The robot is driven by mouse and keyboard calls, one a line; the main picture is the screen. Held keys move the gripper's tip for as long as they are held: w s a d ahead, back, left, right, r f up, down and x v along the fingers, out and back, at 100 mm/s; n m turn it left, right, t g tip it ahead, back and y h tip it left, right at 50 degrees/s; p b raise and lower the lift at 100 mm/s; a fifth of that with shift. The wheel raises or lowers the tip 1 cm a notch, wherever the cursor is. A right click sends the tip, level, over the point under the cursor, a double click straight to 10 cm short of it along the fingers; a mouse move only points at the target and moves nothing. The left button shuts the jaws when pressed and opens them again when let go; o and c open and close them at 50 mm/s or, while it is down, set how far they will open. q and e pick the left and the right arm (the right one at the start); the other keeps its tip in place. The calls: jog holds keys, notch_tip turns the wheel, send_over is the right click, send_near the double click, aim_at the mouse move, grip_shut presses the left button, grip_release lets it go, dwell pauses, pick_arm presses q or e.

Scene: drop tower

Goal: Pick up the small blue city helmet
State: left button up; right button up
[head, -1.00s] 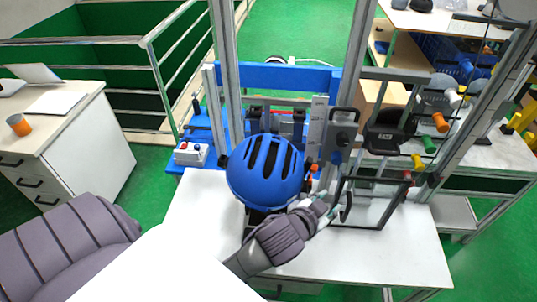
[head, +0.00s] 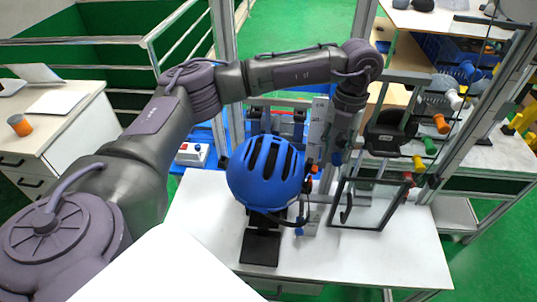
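The blue city helmet (head: 265,172) with dark vents sits on a black stand (head: 260,245) on the white tabletop, in front of the drop tower. My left arm reaches in from the left, passes above and behind the helmet and bends down on its right. My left gripper (head: 336,145) points down there among the tower parts, to the right of the helmet. Its fingers are small and dark against the clutter, so I cannot tell their opening. The helmet rests on its stand, apart from the arm. My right gripper is not in view.
A glass-panelled frame (head: 372,203) stands right of the helmet, near tower posts (head: 350,50) and coloured knobs. A control box (head: 192,154) sits left of the helmet. The white tabletop (head: 390,255) is clear at front right. A cabinet (head: 60,130) stands at left.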

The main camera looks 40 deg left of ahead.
pick_arm(q)
jog(key=a+r+n+y, duration=0.2)
jog(key=a+r+y, duration=0.25)
jog(key=a, duration=0.45)
jog(key=p, duration=0.1)
send_over(283, 152)
jog(key=w+d, duration=0.1)
jog(key=d, duration=0.1)
jog(key=shift+h, duration=0.45)
notch_tip(283, 152, down, 7)
jog(key=shift+a+r, duration=0.1)
jog(key=shift+a, duration=0.05)
jog(key=shift+f, duration=0.25)
jog(key=shift+s+a+f+p, duration=0.1)
jog(key=shift+f+p, duration=0.05)
jog(key=shift+p, duration=0.4)
jog(key=p+x, duration=0.3)
jog(key=x, duration=0.1)
jog(key=shift+s+f, duration=0.1)
jog(key=shift+f, duration=0.1)
jog(key=shift+a+f, duration=0.15)
jog(key=shift+f, duration=0.05)
jog(key=shift+c, duration=0.9)
grip_shut()
